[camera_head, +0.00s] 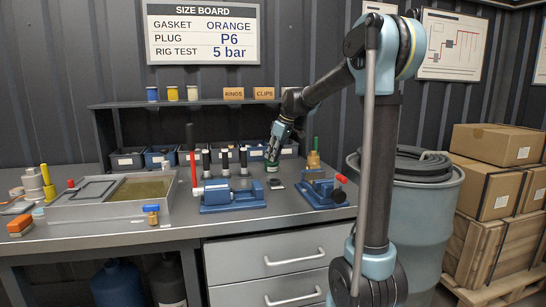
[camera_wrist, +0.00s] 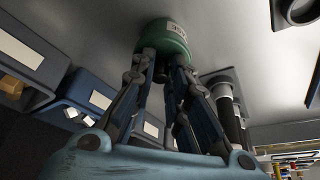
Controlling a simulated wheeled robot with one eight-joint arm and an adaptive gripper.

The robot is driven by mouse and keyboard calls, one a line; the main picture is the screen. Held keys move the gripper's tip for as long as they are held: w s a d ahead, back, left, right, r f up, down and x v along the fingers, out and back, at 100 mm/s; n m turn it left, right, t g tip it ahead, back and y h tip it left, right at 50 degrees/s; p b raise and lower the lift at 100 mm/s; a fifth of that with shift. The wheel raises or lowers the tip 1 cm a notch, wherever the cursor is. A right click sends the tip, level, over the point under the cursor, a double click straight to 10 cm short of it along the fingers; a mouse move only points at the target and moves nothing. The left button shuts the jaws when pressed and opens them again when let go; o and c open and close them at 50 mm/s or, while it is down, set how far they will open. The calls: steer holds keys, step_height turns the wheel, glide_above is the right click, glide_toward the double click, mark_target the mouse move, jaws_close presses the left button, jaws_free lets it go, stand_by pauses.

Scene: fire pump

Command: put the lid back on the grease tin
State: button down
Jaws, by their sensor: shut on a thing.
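The grease tin (camera_head: 272,165) is a small green cylinder with a white label. It is upright at the back middle of the bench, and shows at the top of the wrist view (camera_wrist: 172,30). My gripper (camera_head: 273,154) points down over it, its fingers (camera_wrist: 163,62) closed at the tin's upper end. The dark green lid (camera_wrist: 162,47) is between the fingertips, at the tin's top and mostly hidden. I cannot tell whether the lid is fully seated or touches the rim all round.
A blue vise (camera_head: 232,198) stands front left of the tin, another blue fixture (camera_head: 322,192) to its right. Dark upright posts (camera_head: 225,160) are close on the left. Blue bins (camera_head: 125,158) line the back under a shelf (camera_head: 190,103). A metal tray (camera_head: 110,205) is far left.

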stand_by(0.3)
steer(key=c, duration=1.5)
jaws_free()
steer(key=shift+o, duration=0.2)
steer(key=o, duration=0.5)
steer(key=shift+r, duration=3.5)
steer(key=shift+c, duration=0.4)
